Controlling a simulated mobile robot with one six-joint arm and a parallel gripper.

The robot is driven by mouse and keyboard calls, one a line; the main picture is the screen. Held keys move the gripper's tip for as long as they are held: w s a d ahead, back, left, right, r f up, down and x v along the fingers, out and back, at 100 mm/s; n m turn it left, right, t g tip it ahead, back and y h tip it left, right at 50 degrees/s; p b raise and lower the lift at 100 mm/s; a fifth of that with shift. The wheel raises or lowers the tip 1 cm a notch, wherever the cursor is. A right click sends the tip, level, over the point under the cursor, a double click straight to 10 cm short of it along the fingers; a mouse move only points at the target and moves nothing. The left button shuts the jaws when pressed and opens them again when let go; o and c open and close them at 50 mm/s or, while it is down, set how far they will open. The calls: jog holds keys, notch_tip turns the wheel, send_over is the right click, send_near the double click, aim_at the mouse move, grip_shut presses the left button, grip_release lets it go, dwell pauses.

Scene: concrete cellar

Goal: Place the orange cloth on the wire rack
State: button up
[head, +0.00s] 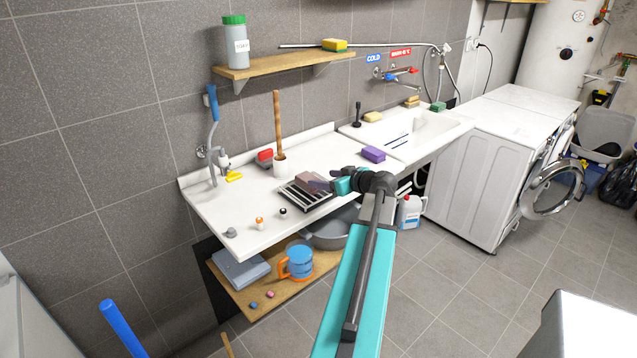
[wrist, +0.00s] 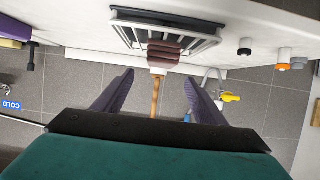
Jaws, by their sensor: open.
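The wire rack (head: 302,201), dark-framed with pale bars, lies on the white counter. In the wrist view the rack (wrist: 201,42) is at the top. A folded-looking brownish-mauve piece (head: 308,180) rests on it, and it also shows in the wrist view (wrist: 165,52). I cannot tell whether this is the task's cloth; I make out no clearly orange cloth. My gripper (head: 323,180) is at the rack's right side.
Small bottles (head: 260,224) stand at the counter's front left. A sink (head: 420,128) is right; a lower shelf holds a blue-orange bucket (head: 299,260).

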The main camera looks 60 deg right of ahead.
jog(key=shift+v, duration=1.3)
jog(key=shift+s, duration=0.1)
